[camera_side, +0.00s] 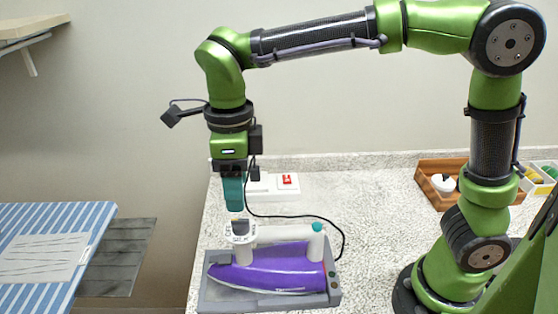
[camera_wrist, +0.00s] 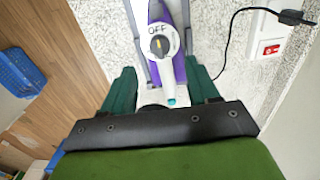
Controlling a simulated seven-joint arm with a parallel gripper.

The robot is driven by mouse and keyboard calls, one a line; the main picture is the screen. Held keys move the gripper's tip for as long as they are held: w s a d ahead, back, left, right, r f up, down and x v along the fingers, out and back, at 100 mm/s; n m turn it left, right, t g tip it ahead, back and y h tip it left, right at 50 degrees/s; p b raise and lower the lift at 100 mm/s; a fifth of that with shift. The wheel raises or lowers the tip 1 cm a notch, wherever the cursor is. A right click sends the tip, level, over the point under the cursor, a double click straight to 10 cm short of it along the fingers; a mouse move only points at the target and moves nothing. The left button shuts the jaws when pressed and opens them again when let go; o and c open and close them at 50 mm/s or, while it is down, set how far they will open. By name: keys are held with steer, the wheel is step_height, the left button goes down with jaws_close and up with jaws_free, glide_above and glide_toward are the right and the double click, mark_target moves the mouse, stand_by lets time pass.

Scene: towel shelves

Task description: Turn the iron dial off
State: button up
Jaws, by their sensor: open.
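The purple iron (camera_side: 265,270) with a white handle rests on a grey base on the counter. Its dial (camera_side: 241,228) sits on top at the front end of the handle. In the wrist view the dial (camera_wrist: 160,45) is dark with a yellow mark, on a white disc that reads OFF at its top. My gripper (camera_side: 236,207) hangs just above the dial, pointing down. In the wrist view my gripper (camera_wrist: 160,88) has its two green fingers apart with nothing between them. In the side view the fingers overlap.
A white power strip (camera_side: 272,190) with a red switch lies behind the iron, with a black plug and cord. A wooden tray (camera_side: 425,182) stands at the back right. A striped ironing board (camera_side: 40,245) is at the left. Counter right of the iron is clear.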

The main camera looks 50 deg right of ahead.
step_height(320, 180, up, 10)
stand_by(0.3)
steer(key=s+d+f+n+t+y, duration=0.1)
steer(key=s+d+f+n+t, duration=0.2)
steer(key=d+n, duration=0.5)
steer(key=s+d+f+n+t+y, duration=0.1)
steer(key=s+d+f+n+t, duration=0.3)
steer(key=n, duration=1.1)
steer(key=s+d+f, duration=0.2)
steer(key=s+d, duration=0.1)
steer(key=d, duration=0.1)
steer(key=shift+d+f, duration=0.2)
